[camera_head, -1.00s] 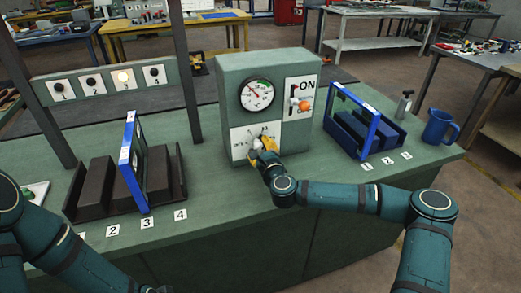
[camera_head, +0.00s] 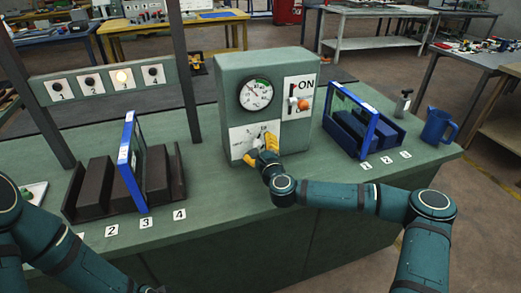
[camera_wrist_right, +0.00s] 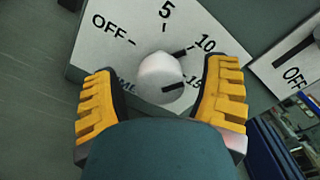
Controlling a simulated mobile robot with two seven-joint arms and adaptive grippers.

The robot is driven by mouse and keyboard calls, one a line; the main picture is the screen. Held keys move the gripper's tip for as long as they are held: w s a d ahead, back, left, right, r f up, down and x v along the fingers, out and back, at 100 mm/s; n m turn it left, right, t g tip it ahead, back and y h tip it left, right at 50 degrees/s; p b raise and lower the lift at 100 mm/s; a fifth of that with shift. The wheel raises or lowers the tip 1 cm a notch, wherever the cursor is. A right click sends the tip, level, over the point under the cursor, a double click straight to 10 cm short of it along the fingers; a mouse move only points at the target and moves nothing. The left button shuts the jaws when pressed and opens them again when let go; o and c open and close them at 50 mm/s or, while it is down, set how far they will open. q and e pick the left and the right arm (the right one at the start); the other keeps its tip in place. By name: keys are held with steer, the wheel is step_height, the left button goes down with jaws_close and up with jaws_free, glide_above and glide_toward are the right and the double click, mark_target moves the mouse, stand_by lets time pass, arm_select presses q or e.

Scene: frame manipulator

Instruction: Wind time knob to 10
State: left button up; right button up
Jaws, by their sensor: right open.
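The time knob (camera_wrist_right: 160,78) is a white round knob on a white dial plate (camera_wrist_right: 110,45) marked OFF, 5, 10 and 15. In the right wrist view a dark mark at its upper right edge lies beside the 10 tick, and another dark mark on its face points right. My right gripper (camera_wrist_right: 162,97) is open, with one yellow finger on each side of the knob and gaps between. In the head view the right gripper (camera_head: 265,150) is in front of the dial plate (camera_head: 240,143) and hides much of the knob. My left arm is at the lower left; its gripper is not clearly seen.
The grey-green control box (camera_head: 228,68) carries a round gauge (camera_head: 256,94) and an ON switch with an orange knob (camera_head: 303,104). A blue frame rack (camera_head: 365,130) stands right, a dark rack (camera_head: 100,175) left. A blue jug (camera_head: 438,127) is at the far right.

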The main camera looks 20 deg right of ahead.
steer(key=s, duration=1.2)
steer(key=shift+d, duration=0.2)
